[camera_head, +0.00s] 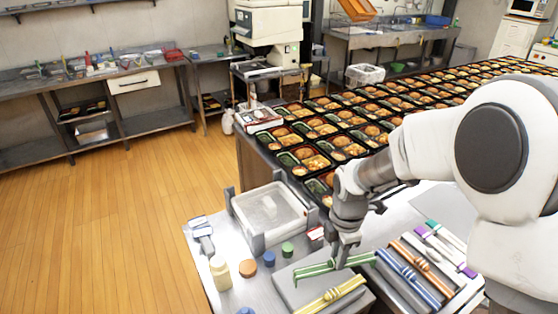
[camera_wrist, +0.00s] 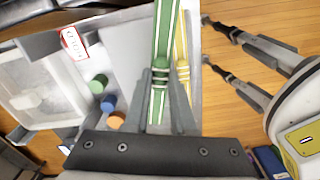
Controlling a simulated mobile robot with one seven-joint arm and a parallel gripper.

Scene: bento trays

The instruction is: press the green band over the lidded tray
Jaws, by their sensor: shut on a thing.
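My gripper (camera_head: 343,260) points down and is shut on the green band (camera_head: 310,270), a long band with pale stripes. The band also shows in the wrist view (camera_wrist: 163,40), gripped at its knot-like middle. It is over a grey block (camera_head: 290,294) at the front; I cannot tell whether it touches it. The lidded tray (camera_head: 268,208) has a translucent white lid and sits between grey posts, to the left of and behind my gripper. Part of the tray shows at the left of the wrist view (camera_wrist: 40,88). No band shows across it.
A yellow band (camera_head: 330,298) lies on the grey block beside the green one. Blue (camera_head: 408,276), orange (camera_head: 428,268) and other bands lie on a rack at right. A bottle (camera_head: 221,273) and several round caps (camera_head: 268,258) stand near the tray. Filled bento trays (camera_head: 345,146) crowd the table behind.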

